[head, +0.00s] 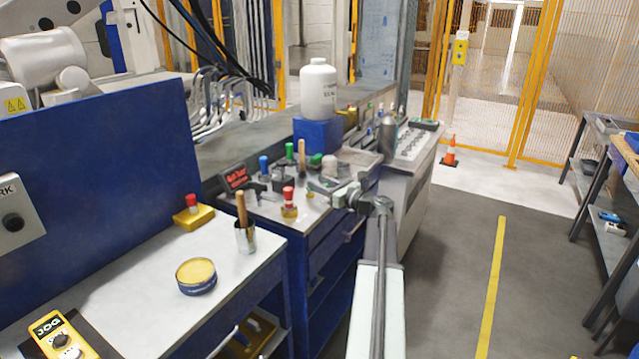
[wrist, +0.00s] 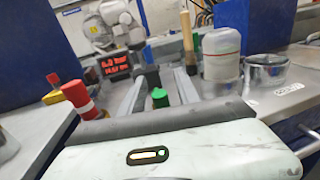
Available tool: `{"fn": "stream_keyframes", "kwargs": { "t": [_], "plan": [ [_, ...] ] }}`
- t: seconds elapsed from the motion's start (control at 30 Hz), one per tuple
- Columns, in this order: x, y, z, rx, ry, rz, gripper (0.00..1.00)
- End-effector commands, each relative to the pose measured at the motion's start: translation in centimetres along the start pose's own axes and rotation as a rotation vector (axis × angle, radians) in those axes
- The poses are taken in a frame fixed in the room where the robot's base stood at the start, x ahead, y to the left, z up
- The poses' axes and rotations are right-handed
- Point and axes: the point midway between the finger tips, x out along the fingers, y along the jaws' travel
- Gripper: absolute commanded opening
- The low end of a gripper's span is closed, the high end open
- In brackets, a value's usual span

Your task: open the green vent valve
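A green valve knob (wrist: 159,97) shows low in the wrist view, between the two grey fingers of my gripper (wrist: 158,82). The fingers are apart, one on each side of it; I cannot tell whether they touch it. Its lower part is hidden behind my wrist housing. In the head view my gripper (head: 322,184) reaches left over the bench panel. A green-topped knob (head: 290,151) stands beyond it there, and another green top (head: 315,159) lies to its right. I cannot tell which of these is the one between my fingers.
A red-topped knob (head: 289,195) stands left of my gripper, and a blue-topped one (head: 263,164) behind. A wooden handle (head: 302,158), a pale canister (wrist: 222,58) and a red-lit display (wrist: 116,63) are close by. The floor aisle (head: 455,260) at right is clear.

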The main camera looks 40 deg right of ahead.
Motion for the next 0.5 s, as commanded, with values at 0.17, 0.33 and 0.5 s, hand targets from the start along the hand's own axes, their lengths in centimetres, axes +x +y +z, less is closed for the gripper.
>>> {"fn": "stream_keyframes", "kwargs": {
  "t": [0.17, 0.33, 0.5],
  "plan": [
    [0.74, 0.04, -0.01, 0.000, 0.000, 0.001, 0.39],
    [0.73, 0.08, -0.01, 0.000, 0.000, 0.001, 0.36],
    [0.74, 0.10, -0.01, 0.000, 0.000, 0.001, 0.00]
  ]
}}
